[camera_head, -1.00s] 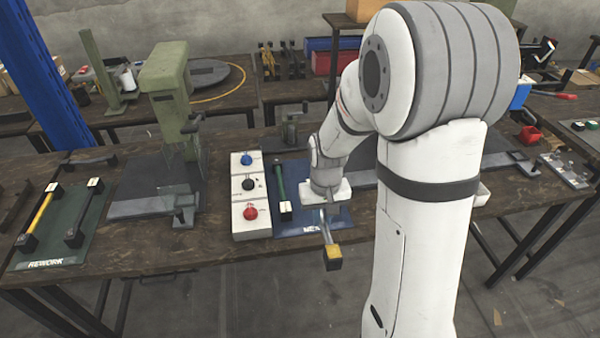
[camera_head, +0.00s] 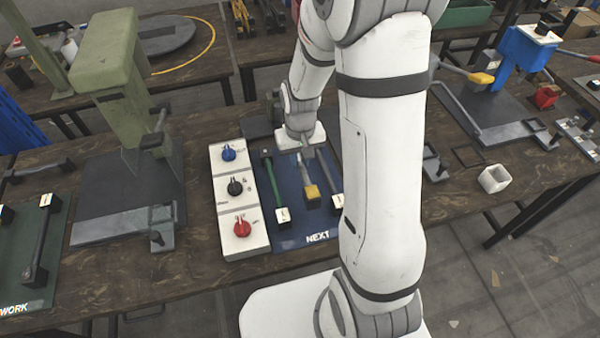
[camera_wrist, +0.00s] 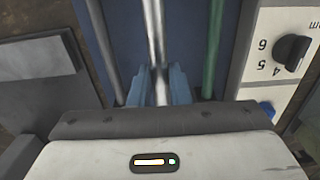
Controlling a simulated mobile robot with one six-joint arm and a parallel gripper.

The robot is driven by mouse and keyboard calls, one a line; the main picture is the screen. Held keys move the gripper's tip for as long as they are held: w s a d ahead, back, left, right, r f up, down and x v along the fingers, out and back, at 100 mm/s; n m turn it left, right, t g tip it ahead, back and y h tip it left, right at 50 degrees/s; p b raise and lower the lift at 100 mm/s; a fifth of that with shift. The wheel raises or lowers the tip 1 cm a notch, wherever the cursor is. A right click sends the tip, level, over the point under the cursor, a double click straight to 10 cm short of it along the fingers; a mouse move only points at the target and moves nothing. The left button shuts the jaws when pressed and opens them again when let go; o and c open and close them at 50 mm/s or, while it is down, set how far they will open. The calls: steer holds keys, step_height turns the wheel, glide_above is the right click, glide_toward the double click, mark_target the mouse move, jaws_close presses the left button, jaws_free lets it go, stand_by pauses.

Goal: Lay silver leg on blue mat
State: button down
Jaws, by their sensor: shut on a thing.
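The silver leg (camera_head: 304,168) is a thin bar with a yellow block at its near end. It lies lengthwise over the blue mat (camera_head: 296,229), which is marked NEXT. My gripper (camera_head: 303,150) is shut on the bar near its far end. In the wrist view the silver leg (camera_wrist: 154,35) runs between the blue fingers (camera_wrist: 160,88). A green leg (camera_head: 274,190) lies left of it on the mat and a dark grey leg (camera_head: 328,175) right of it. I cannot tell whether the silver leg touches the mat. Its far end is hidden.
A white panel with blue, black and red knobs (camera_head: 236,187) stands close left of the mat. Further left is a green press (camera_head: 115,75). A white square cup (camera_head: 494,179) and a blue press (camera_head: 522,55) stand to the right. My arm hides the mat's right side.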

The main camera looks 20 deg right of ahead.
steer(key=shift+f, duration=3.25)
steer(key=shift+f, duration=0.2)
steer(key=c, duration=1.3)
jaws_free()
steer(key=shift+c, duration=0.2)
steer(key=shift+r, duration=0.2)
